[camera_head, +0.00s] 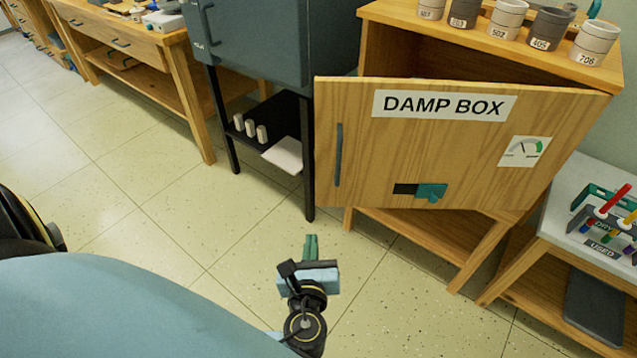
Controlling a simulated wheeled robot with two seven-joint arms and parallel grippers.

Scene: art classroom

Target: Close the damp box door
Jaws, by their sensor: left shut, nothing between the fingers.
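The damp box (479,40) is a wooden cabinet at the upper right. Its door (432,148) stands partly open, with a dark gap showing above its top edge. The door carries a "DAMP BOX" sign, a round gauge picture, a dark vertical handle (338,155) at its left edge and a teal latch (431,192). My left gripper (311,246) is shut and empty, in front of and below the door's left part, apart from it. My right gripper is not in view.
Several grey and white cups (507,18) stand on the damp box. A dark cabinet (247,38) on black legs is to its left. A wooden table (137,47) stands farther left. A low table (571,211) with a colored rack is at right. Tiled floor is clear.

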